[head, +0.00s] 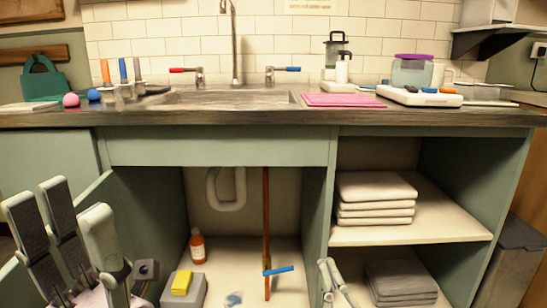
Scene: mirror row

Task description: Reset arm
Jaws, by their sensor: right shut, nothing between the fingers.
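My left gripper (72,208) is large in the lower left corner, in front of the open cabinet under the sink. Its grey fingers point up and stand apart, with nothing seen between them. My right gripper (326,266) is small at the bottom middle, in front of the lower right part of the cabinet, near the divider. Its thin pale fingers lie close together and hold nothing. Most of both arms is outside the picture.
The sink (225,97) and worktop (250,117) run above. Below are a copper pipe (266,220) with a blue handle (278,270), an orange bottle (197,246), a yellow sponge (181,282) on a grey block, folded white towels (376,190) and grey towels (400,278).

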